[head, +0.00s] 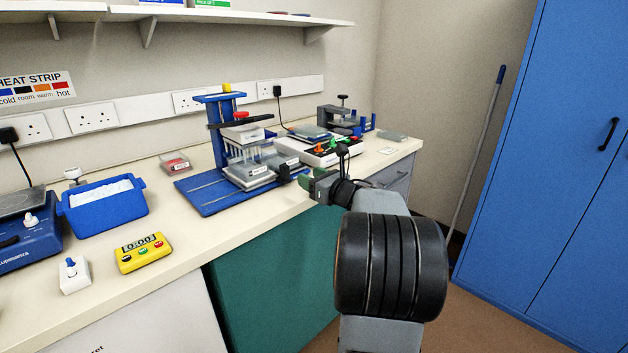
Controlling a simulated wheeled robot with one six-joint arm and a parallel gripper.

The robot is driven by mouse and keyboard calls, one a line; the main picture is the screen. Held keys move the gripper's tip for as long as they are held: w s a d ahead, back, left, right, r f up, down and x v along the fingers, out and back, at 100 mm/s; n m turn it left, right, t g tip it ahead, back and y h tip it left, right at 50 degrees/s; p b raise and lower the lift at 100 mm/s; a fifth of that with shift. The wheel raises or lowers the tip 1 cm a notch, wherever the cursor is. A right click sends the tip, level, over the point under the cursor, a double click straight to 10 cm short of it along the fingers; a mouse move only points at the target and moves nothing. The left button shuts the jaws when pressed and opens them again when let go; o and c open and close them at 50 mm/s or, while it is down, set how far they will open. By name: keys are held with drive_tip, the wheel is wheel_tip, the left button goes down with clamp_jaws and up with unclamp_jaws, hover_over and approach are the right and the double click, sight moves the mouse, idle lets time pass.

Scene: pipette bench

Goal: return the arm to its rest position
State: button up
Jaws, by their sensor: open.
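My arm reaches up from the bottom right to the front edge of the bench (195,236). My gripper (304,180) is at its far end, small in the view and partly hidden by my own wrist. It is open, and I see nothing held in it. It is just right of the blue pipetting stand (205,199), close to the front of the pale plate (250,177) on that stand. I cannot tell whether it touches anything there.
A white device with coloured knobs (319,152) stands behind my gripper. A blue ice tub (103,208), a yellow timer (143,252) and a small white switch box (74,276) are at the left. Floor (470,275) is open at right, before the blue cabinet (560,180).

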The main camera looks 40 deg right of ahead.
drive_tip(key=shift+s, duration=0.35)
idle(0.4)
